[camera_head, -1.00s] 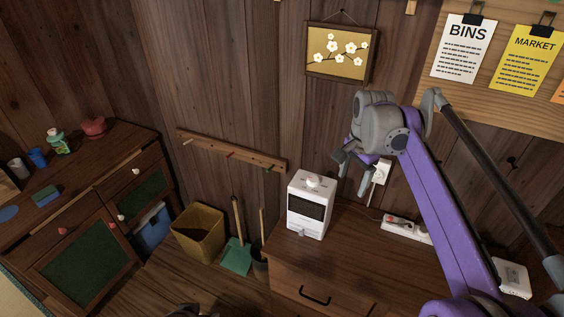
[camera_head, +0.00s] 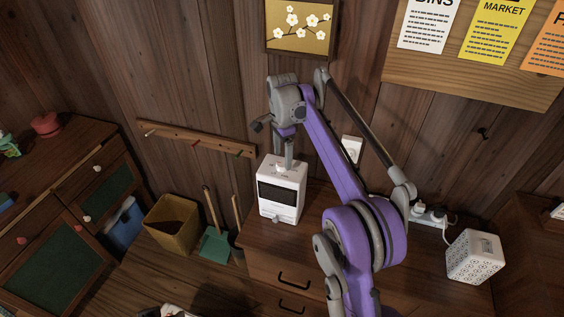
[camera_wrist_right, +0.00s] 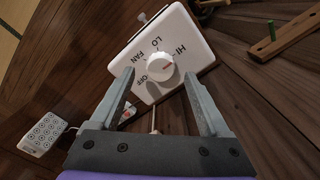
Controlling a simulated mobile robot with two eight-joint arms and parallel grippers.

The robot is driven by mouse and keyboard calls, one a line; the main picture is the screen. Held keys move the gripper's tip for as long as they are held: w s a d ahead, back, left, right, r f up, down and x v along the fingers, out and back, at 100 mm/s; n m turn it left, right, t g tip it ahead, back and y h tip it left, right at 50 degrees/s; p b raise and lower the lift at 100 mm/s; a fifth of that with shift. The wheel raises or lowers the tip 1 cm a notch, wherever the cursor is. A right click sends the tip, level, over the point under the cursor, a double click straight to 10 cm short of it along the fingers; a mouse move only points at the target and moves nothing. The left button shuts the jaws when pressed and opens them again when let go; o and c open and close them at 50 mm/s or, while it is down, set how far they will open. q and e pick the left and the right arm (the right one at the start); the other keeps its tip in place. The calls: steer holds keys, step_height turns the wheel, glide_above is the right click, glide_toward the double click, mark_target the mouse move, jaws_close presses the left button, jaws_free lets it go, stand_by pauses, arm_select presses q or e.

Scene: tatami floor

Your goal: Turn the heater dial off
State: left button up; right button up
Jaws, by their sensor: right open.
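The white heater (camera_head: 281,192) stands on the wooden cabinet top, with a dark front panel. Its round white dial (camera_head: 282,167) is on the top face, partly hidden by my gripper in the head view. In the right wrist view the heater top (camera_wrist_right: 185,35) shows HI, LO, FAN and OFF around the dial (camera_wrist_right: 160,66). The dial's red mark is on its right side, away from OFF. My right gripper (camera_wrist_right: 160,76) is open, its fingers apart on either side of the dial in this view; contact cannot be told. My right gripper (camera_head: 277,147) is directly above the heater in the head view.
A white perforated box (camera_head: 474,258) and a power strip (camera_head: 428,214) are to the right on the cabinet. A wooden peg rail (camera_head: 195,140) is on the wall behind. A bin (camera_head: 172,225) and dustpan (camera_head: 214,245) stand left of the cabinet.

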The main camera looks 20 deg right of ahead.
mark_target(282, 165)
steer(key=shift+f, duration=1.2)
jaws_close()
